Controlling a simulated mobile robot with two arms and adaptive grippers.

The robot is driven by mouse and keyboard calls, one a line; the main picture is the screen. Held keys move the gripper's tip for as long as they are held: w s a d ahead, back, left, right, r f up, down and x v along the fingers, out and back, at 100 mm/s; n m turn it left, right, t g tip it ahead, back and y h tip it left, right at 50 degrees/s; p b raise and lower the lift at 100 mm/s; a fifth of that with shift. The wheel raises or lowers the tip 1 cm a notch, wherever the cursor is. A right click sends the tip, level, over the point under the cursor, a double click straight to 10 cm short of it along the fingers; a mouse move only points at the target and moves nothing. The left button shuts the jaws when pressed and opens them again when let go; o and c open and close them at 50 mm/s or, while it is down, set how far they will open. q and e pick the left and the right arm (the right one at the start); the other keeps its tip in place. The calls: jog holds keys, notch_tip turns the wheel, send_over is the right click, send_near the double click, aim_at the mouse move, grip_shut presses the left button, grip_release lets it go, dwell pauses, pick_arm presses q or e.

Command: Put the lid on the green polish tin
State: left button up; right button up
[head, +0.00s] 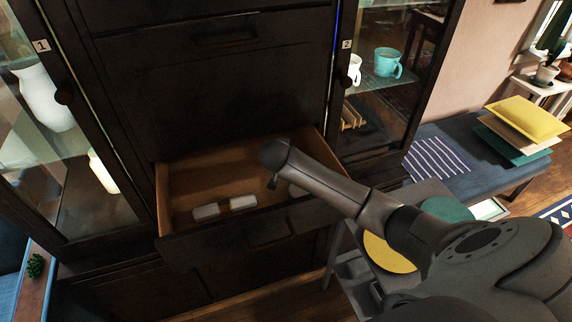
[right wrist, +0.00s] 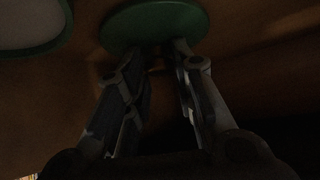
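In the right wrist view a round, flat green lid (right wrist: 155,22) is at the top middle, right at the fingertips of my right gripper (right wrist: 163,52). The fingers are partly apart and their tips meet the near edge of the lid. Whether they grip it is too dark to tell. A round thing with a grey face and green rim (right wrist: 30,25), likely the green polish tin, is cut off at the top left, apart from the lid. In the head view my right arm reaches over the open drawer, and its gripper is hidden. My left gripper is not in view.
The open wooden drawer (head: 180,190) of the dark cabinet holds small white blocks (head: 210,211) at its left front. Glass doors flank it, with a teal mug (head: 387,62) behind the right one. A yellow round thing (head: 388,254) lies below my right arm.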

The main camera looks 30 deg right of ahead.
jog(key=shift+f, duration=0.1)
grip_shut()
jog(key=shift+r+b, duration=0.35)
jog(key=shift+r, duration=0.2)
jog(key=w+a+v, duration=0.1)
jog(key=a+v, duration=0.1)
jog(key=v, duration=1.6)
jog(key=shift+a+f, duration=0.3)
jog(key=shift+f, duration=0.05)
jog(key=shift+w, duration=0.1)
